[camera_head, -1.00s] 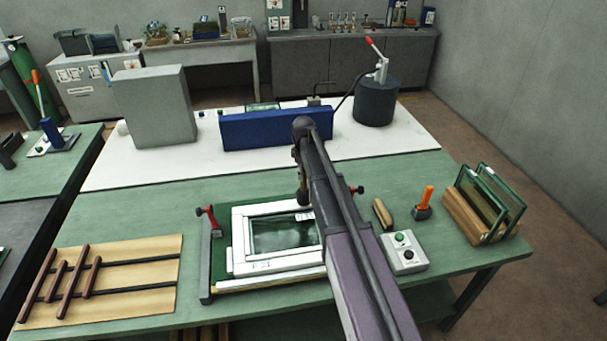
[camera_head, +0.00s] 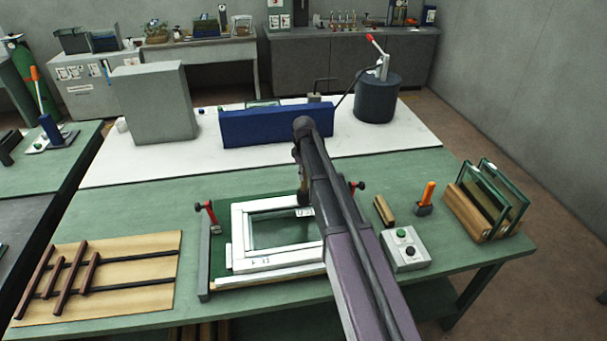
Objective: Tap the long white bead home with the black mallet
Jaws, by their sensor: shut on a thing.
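A white frame (camera_head: 238,240) with a dark glass pane (camera_head: 275,231) lies flat on the green table. Long white strips edge the pane; I cannot tell which is the long bead or whether it sits flush. My gripper (camera_head: 304,197) is at the frame's back right edge, mostly hidden behind my arm. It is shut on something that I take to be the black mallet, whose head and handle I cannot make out. Whether it touches the frame is hidden. My arm covers the frame's right side.
Red-handled clamps (camera_head: 207,213) flank the frame. To the right are a wooden block (camera_head: 384,211), an orange-handled tool (camera_head: 427,197), a button box (camera_head: 405,250) and a glass rack (camera_head: 483,207). A board with brown bars (camera_head: 110,273) lies left. A blue block (camera_head: 275,126) stands behind.

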